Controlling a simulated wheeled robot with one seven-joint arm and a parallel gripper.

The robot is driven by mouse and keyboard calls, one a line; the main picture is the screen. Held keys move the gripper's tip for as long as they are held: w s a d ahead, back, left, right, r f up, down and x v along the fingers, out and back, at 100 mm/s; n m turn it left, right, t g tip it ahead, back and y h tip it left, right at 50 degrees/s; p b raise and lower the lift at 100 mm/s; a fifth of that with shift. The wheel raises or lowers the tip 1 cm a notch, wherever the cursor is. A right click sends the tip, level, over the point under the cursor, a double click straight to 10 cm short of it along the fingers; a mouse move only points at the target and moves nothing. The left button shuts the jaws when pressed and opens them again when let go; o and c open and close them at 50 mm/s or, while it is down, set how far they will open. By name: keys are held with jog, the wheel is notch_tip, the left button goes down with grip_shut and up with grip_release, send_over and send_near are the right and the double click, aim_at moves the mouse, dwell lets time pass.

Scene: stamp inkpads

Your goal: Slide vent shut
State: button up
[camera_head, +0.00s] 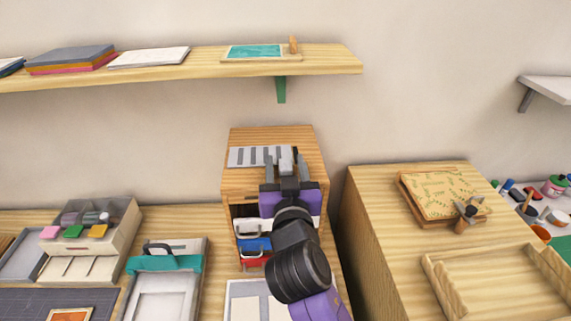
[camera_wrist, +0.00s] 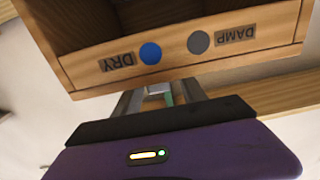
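The vent (camera_head: 245,156) is a grey slotted plate on top of a wooden cabinet (camera_head: 270,138). A small light tab (camera_head: 286,153) shows at its right end, and in the wrist view a pale tab (camera_wrist: 159,88) shows between my fingers. My gripper (camera_head: 285,163) is over the cabinet's front top edge, its two fingers apart on either side of the tab. The gripper (camera_wrist: 160,97) looks open in the wrist view; contact with the tab cannot be made out. The wrist view also shows a wooden face with a DRY label (camera_wrist: 117,62) and a DAMP label (camera_wrist: 236,35), upside down.
Blue and red trays (camera_head: 254,245) sit in the cabinet below my wrist. A wooden shelf (camera_head: 200,65) with a green bracket (camera_head: 281,88) hangs above. A taller wooden unit (camera_head: 400,240) stands close on the right. A stamp organizer (camera_head: 100,240) stands on the left.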

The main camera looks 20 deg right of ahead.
grip_shut()
dwell(1.1)
